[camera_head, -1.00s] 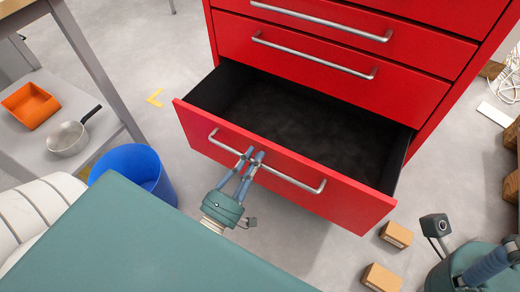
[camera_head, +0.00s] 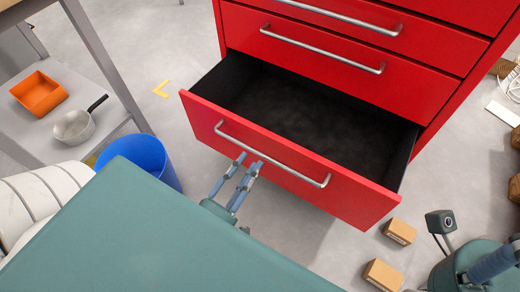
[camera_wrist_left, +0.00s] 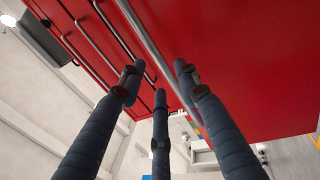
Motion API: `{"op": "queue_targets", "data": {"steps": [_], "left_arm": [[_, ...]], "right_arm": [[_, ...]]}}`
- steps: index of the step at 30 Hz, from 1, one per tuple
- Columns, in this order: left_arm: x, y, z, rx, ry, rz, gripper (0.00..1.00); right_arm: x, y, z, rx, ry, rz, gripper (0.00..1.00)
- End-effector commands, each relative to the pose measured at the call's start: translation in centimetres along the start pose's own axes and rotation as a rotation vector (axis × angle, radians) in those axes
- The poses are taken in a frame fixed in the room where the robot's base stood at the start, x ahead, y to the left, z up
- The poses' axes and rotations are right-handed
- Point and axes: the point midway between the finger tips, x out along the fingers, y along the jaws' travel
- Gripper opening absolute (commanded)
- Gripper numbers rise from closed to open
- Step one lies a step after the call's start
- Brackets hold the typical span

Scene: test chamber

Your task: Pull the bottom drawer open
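The bottom drawer (camera_head: 300,170) of the red cabinet stands pulled well out, and its dark inside looks empty. Its silver bar handle (camera_head: 290,168) runs across the front; it also shows in the left wrist view (camera_wrist_left: 150,38). My left gripper (camera_head: 249,162) is just in front of and below the handle, its blue fingers spread and holding nothing. In the left wrist view the fingers (camera_wrist_left: 158,85) are apart, with the red front beyond them. My right gripper (camera_head: 492,265) shows only in part at the lower right; its fingertips are out of the picture.
Closed drawers (camera_head: 340,75) sit above the open one. A blue bin (camera_head: 145,160) stands left of the drawer, near a shelf with an orange tray (camera_head: 40,95) and a pan (camera_head: 73,127). Small cardboard boxes (camera_head: 399,232) lie on the floor at right.

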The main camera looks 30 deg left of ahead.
Motion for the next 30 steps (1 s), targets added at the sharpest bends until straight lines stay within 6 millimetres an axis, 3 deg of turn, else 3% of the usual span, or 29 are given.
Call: {"op": "queue_targets", "data": {"steps": [3, 10, 30], "left_arm": [[-2.8, -0.1, 0.1, 0.0, -0.001, -0.005, 0.33], [-6.0, 0.0, 0.1, 0.0, -0.001, -0.002, 0.33], [-6.6, 0.1, 0.1, 0.0, -0.001, 0.0, 0.33]], "right_arm": [[0.0, 0.0, 0.0, 0.0, 0.0, 0.0, 0.4], [0.0, 0.0, 0.0, 0.0, 0.0, 0.0, 0.4], [0.0, 0.0, 0.0, 0.0, 0.0, 0.0, 0.4]]}}
